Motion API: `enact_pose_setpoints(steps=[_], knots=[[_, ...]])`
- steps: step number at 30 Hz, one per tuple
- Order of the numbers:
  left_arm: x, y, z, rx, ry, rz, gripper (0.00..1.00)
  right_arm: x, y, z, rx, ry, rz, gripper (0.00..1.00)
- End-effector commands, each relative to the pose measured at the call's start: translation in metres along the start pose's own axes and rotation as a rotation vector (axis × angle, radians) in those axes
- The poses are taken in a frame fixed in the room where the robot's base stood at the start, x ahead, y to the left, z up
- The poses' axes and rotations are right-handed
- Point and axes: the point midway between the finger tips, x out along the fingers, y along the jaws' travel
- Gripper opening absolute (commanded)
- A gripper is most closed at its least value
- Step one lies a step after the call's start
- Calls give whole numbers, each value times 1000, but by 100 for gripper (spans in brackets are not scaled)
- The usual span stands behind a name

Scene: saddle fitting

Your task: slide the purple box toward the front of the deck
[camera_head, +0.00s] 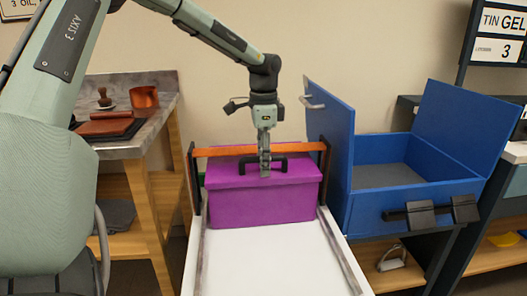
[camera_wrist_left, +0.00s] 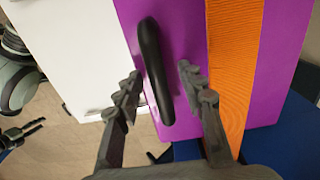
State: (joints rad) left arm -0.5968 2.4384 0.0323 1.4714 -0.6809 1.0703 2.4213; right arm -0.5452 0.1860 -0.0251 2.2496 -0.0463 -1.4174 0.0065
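The purple box (camera_head: 245,203) stands at the far end of a white deck (camera_head: 270,265). A black handle (camera_head: 282,160) is on its top. My left gripper (camera_head: 265,172) is lowered over the handle from above. In the left wrist view, its two fingers (camera_wrist_left: 160,88) are spread on either side of the black handle (camera_wrist_left: 153,70), with a visible gap, not closed on it. The purple box fills much of that view (camera_wrist_left: 190,35). A dark gripper, seemingly my right one (camera_wrist_left: 25,133), shows small at the left edge there; its opening is unclear.
Metal rails (camera_head: 342,250) line the deck. An open blue chest (camera_head: 375,215) stands close at right, and a workbench (camera_head: 150,140) at left. The near deck is clear.

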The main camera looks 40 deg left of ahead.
Motion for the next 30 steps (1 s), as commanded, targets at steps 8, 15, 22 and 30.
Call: enact_pose_setpoints(steps=[8, 15, 22, 30], knots=[[1, 0, 0, 0, 0, 0, 38, 1, 0, 0, 0, -1, -1, 40], [1, 0, 0, 0, 0, 0, 8, 1, 0, 0, 0, 0, -1, 40], [0, 0, 0, 0, 0, 0, 0, 1, 0, 0, 0, 0, -1, 40], [0, 0, 0, 0, 0, -1, 0, 1, 0, 0, 0, 0, -1, 40]])
